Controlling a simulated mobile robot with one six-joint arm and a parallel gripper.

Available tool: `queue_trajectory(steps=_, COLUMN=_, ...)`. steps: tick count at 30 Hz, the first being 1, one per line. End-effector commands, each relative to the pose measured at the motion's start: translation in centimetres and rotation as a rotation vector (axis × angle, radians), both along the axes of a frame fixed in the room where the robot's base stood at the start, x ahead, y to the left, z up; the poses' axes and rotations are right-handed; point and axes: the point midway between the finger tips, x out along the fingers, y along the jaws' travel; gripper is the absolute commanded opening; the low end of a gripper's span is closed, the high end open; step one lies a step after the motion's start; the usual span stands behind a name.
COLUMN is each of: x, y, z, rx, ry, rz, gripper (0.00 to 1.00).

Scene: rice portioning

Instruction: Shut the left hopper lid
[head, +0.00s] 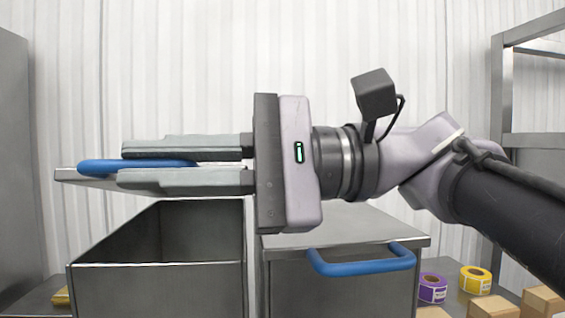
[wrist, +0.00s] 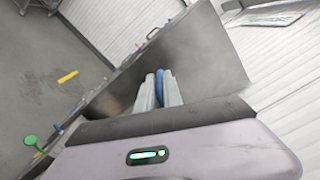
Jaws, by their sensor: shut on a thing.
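The left hopper (head: 160,285) is a grey metal bin with its top open, and its dark inside shows. Its lid (head: 68,177) is raised above the opening, seen nearly edge-on in the head view; a grey panel in the wrist view (wrist: 215,62) looks like the same lid. My gripper (head: 121,166) reaches in from the right, with its fingers above and below the lid's blue handle (head: 95,166). It is shut on that handle. The handle also shows between the fingertips in the wrist view (wrist: 160,84). The fingers hide part of the handle and lid.
The right hopper (head: 335,290) stands close beside, its lid (head: 345,228) down with a blue handle (head: 360,266) at the front. Purple (head: 432,288) and yellow (head: 475,279) tape-like rolls and several small boxes (head: 493,307) lie at right. A metal rack (head: 507,95) stands behind them.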

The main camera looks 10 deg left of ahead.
Motion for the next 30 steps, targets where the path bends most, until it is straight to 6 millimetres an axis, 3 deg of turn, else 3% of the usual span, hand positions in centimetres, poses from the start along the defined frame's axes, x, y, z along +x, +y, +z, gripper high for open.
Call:
queue_trajectory(steps=4, x=0.0, y=0.0, z=0.0, rx=0.000, ry=0.000, rz=-0.001, gripper=0.00)
queue_trajectory(steps=5, x=0.0, y=0.0, z=0.0, rx=0.000, ry=0.000, rz=-0.001, gripper=0.15)
queue_trajectory(steps=8, x=0.0, y=0.0, z=0.0, rx=0.000, ry=0.000, rz=-0.001, gripper=0.32)
queue_trajectory(steps=19, x=0.2, y=-0.5, z=0.0, rx=-0.001, ry=0.001, rz=-0.002, gripper=0.32)
queue_trajectory(steps=23, x=1.1, y=-2.8, z=0.0, rx=0.000, ry=0.002, rz=-0.006, gripper=0.32)
queue_trajectory(steps=30, x=3.3, y=-9.7, z=-0.2, rx=-0.001, ry=0.002, rz=-0.008, gripper=0.32)
